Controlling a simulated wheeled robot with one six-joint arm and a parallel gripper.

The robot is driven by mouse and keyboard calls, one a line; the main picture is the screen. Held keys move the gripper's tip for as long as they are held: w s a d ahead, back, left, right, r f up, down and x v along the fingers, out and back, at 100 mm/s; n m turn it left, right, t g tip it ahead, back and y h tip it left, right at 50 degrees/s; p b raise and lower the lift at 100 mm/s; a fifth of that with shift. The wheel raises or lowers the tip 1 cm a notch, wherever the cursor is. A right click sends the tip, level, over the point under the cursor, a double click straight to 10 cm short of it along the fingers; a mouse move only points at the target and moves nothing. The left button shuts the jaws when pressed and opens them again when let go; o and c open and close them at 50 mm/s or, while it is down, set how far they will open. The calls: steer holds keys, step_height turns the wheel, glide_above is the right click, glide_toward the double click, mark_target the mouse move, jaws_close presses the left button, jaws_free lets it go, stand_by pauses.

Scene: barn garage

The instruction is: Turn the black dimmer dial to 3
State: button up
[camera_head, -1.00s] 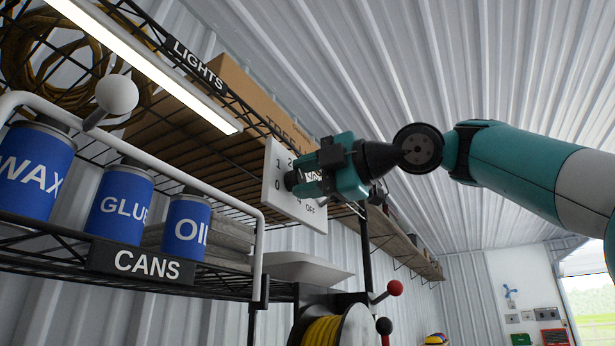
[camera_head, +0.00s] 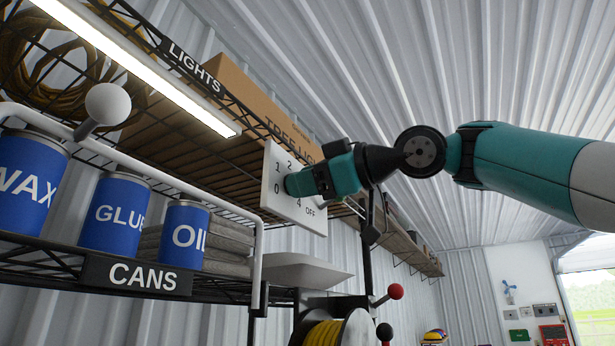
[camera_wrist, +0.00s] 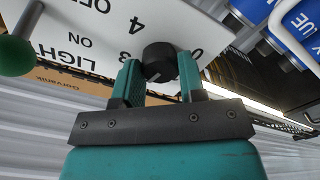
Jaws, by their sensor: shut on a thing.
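The black dimmer dial (camera_wrist: 160,60) sits on a white panel (camera_wrist: 112,28) printed with 0, 3, 4, ON, OFF and LIGHT in the wrist view. My gripper (camera_wrist: 158,72) is shut on the dial, with one teal finger on each side of it. In the head view, my gripper (camera_head: 295,185) is up against the same panel (camera_head: 274,158), where 0, 1, 2, 4 and OFF show; it hides the dial and the 3. I cannot clearly make out which number the dial points to.
A green ball knob (camera_wrist: 14,56) is left of the panel in the wrist view. In the head view, a lit tube light (camera_head: 150,75) and a wire shelf with blue cans (camera_head: 116,214) are on the left. A red ball lever (camera_head: 395,291) is below my gripper.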

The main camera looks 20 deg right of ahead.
steer(key=m+p, duration=0.2)
steer(key=m, duration=0.6)
steer(key=shift+m, duration=0.7)
steer(key=o, duration=0.9)
